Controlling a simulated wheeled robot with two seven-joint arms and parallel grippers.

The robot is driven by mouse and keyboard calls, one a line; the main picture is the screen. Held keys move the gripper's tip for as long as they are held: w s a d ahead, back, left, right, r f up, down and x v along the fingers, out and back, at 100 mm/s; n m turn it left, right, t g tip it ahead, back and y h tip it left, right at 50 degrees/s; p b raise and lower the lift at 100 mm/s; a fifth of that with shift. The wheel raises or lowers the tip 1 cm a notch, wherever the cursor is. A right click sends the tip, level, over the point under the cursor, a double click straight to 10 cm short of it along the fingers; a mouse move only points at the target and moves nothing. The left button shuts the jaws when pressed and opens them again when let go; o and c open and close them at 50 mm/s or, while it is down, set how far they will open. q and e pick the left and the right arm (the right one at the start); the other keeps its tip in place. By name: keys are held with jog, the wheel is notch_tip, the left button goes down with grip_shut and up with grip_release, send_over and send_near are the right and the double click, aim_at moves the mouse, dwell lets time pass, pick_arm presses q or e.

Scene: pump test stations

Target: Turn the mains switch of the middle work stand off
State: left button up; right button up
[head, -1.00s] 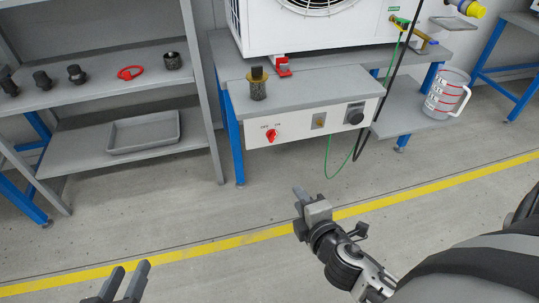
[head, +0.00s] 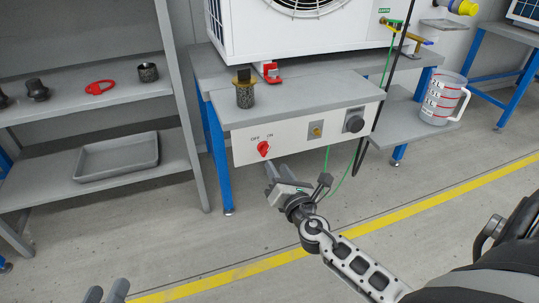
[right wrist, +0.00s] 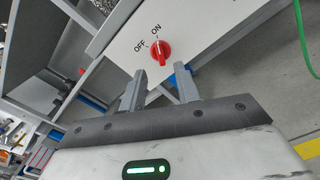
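The red mains switch (head: 263,149) is a rotary knob on the white front panel of the middle work stand (head: 300,136), with OFF and ON printed above it. In the right wrist view the red knob (right wrist: 161,51) shows beyond the fingertips, and its grip bar appears to line up with ON. My right gripper (head: 273,172) is just below and in front of the switch, apart from it. Its fingers (right wrist: 159,76) are spread with nothing between them. My left gripper (head: 106,290) is at the bottom edge, fingers apart and empty, mostly out of view.
A dark cylindrical part (head: 244,93) stands on the bench top. A green cable (head: 334,186) and a black cable hang at the right. A grey shelf (head: 105,110) stands left.

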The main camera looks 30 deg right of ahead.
aim_at(267, 151)
jog(key=x, duration=0.6)
jog(key=shift+w+b, duration=0.3)
jog(key=shift+w, duration=0.1)
grip_shut()
